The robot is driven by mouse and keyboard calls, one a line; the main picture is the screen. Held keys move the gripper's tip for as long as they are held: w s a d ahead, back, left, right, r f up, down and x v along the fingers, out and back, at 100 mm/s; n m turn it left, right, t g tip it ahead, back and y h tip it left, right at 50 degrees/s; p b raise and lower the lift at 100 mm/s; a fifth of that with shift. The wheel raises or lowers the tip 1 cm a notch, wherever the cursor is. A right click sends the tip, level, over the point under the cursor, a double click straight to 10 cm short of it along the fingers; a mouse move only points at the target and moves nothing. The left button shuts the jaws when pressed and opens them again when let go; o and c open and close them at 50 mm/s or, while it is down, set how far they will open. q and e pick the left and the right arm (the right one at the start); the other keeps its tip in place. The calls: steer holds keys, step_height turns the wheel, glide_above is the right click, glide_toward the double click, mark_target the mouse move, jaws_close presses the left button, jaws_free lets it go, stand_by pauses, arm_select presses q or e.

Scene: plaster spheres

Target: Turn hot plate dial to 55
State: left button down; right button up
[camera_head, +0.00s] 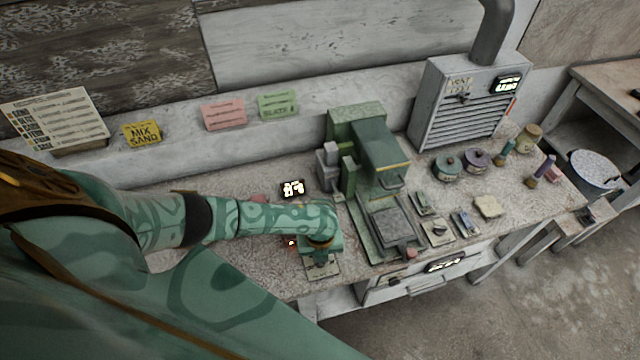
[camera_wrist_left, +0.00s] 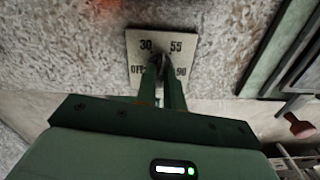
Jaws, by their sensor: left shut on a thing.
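The hot plate dial's pale panel (camera_wrist_left: 137,42) shows in the left wrist view, with marks for OFF, 30, 55 and one at the lower right that looks like 90. In the head view the panel (camera_head: 322,271) lies at the bench's front edge. My left gripper (camera_wrist_left: 160,72) is shut on the dial knob at the panel's middle. The fingers cover most of the knob, so I cannot tell exactly where it points. In the head view my left gripper (camera_head: 320,246) is over the panel. My arm mostly hides the hot plate; a red glow shows beside it. My right gripper is not in view.
A lit display (camera_head: 292,188) stands behind my left arm, its digits unclear. A green press (camera_head: 380,150) with a base plate stands to the right. The bench front edge is close to the dial.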

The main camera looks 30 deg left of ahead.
arm_select(q)
steer(key=m+b, duration=0.1)
steer(key=m, duration=0.3)
steer(key=shift+m, duration=0.4)
stand_by(0.4)
steer(key=c, duration=1.5)
jaws_free()
step_height(320, 180, up, 16)
steer(key=p, duration=0.4)
steer(key=shift+r, duration=0.15)
